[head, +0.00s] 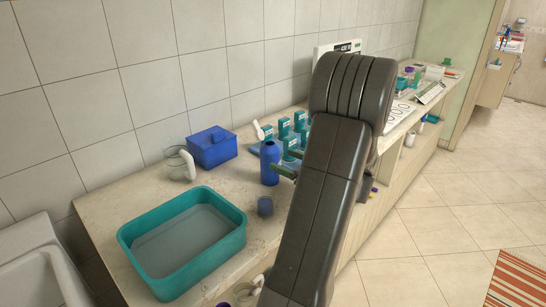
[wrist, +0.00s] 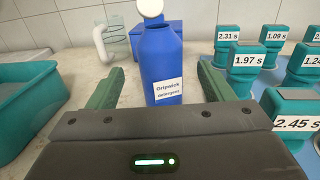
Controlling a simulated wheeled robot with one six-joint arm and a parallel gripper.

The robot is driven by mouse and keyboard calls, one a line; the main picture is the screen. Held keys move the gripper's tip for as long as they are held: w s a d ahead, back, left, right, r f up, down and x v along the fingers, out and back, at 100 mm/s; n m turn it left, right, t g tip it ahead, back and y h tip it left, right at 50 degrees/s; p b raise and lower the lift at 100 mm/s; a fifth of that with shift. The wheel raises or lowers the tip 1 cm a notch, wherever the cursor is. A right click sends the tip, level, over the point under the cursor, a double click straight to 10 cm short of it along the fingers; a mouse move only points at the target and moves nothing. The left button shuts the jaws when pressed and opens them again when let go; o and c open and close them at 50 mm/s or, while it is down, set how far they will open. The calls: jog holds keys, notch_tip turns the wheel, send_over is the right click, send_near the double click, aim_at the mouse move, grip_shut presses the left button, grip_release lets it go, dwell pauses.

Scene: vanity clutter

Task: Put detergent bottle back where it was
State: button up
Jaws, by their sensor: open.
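The detergent bottle (wrist: 162,58) is blue, with a white label reading "Gripwick detergent" in the wrist view. It stands upright on the counter, and in the head view the bottle (head: 270,164) is right of the blue box. My gripper (wrist: 160,85) is open, with its green fingers to the left and right of the bottle's lower part in the wrist view. A gap shows on each side, so it does not grip the bottle. In the head view my arm hides most of my gripper (head: 286,172).
A teal basin (head: 182,285) is at the counter's front left. A clear jug (head: 180,165) and a lidded blue box (head: 211,147) stand behind it. Several teal blocks with time labels, one reading 1.97 s (wrist: 242,70), crowd the right.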

jog(key=shift+v, duration=1.95)
